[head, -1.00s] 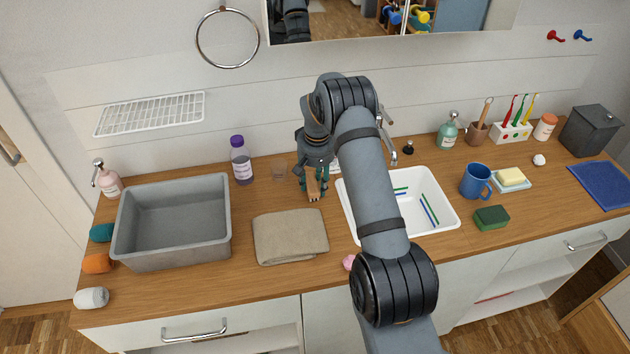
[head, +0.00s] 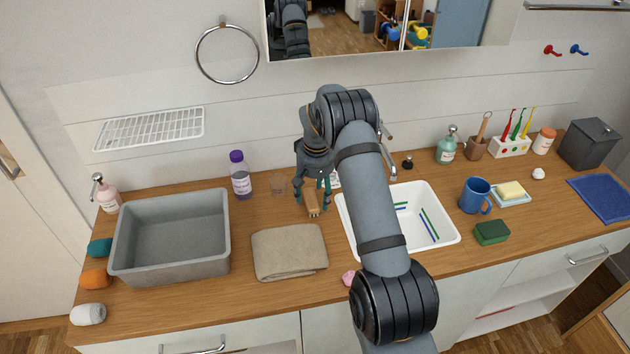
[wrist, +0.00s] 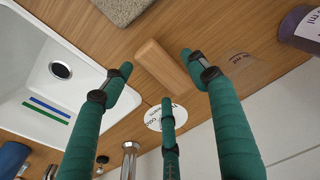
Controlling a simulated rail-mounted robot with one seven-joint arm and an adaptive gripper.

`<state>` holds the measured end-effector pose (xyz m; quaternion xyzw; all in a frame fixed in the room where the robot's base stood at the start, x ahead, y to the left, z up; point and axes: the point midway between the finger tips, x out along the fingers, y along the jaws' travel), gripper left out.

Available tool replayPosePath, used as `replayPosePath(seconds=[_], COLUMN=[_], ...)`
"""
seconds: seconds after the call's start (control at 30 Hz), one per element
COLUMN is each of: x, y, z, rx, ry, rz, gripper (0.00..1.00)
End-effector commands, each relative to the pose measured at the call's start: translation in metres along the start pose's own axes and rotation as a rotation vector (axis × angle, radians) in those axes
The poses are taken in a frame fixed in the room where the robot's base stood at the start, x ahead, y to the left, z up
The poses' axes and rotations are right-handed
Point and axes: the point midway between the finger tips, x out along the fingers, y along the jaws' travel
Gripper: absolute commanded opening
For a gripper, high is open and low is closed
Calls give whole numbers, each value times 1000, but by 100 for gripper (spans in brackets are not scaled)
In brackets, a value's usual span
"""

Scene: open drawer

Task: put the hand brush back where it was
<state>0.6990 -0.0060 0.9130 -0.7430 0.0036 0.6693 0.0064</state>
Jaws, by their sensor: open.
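The hand brush shows as a light wooden block (head: 313,203). It appears to lie on the wooden counter, between the folded towel and the wall. In the wrist view the brush (wrist: 168,66) lies at a slant between my fingertips. A round white label (wrist: 160,117) with print lies beside the brush, partly behind one finger.
A beige folded towel (head: 290,252) lies in front of the brush. A clear cup (head: 278,185) and a purple-capped bottle (head: 240,176) stand to its left. The white sink (head: 440,238) is to its right, and a grey basin (head: 125,262) is farther left.

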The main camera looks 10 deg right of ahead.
Motion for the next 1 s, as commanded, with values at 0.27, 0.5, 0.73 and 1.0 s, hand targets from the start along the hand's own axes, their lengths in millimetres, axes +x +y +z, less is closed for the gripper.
replayPosePath(seconds=[0.27,0.5,0.73,1.0], x=[-60,-97,-106,-104], y=[0,0,0,0], z=[-1,0,1,1], rx=[0,0,0,0], ry=[5,1,-1,-2], rz=[-1,0,-1,-1], gripper=[59,59,59,59])
